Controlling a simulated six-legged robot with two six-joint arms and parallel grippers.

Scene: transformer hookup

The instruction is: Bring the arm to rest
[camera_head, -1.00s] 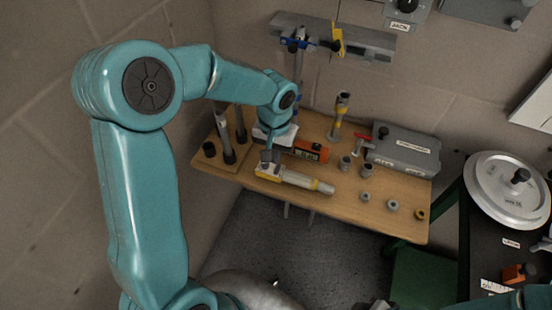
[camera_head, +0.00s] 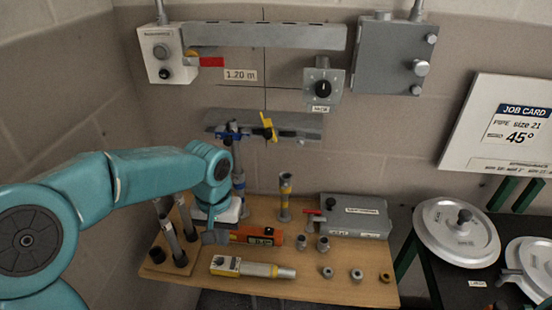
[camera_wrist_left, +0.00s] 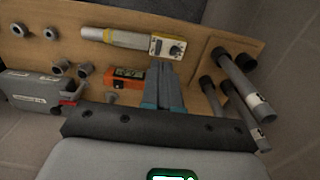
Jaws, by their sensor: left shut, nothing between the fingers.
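My left arm comes in from the left in the head view. Its left gripper (camera_head: 214,238) points down over the wooden bench, shut and empty. In the left wrist view the gripper's two fingers (camera_wrist_left: 163,88) lie together with nothing between them. The yellow-and-grey tool (camera_head: 250,268) lies on the bench just in front of the gripper, apart from it; it also shows in the left wrist view (camera_wrist_left: 132,40). An orange meter (camera_head: 257,236) lies right beside the gripper. My right gripper is out of view.
A wall rack (camera_head: 290,125) hangs behind. Round metal lids (camera_head: 456,233) are at right.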

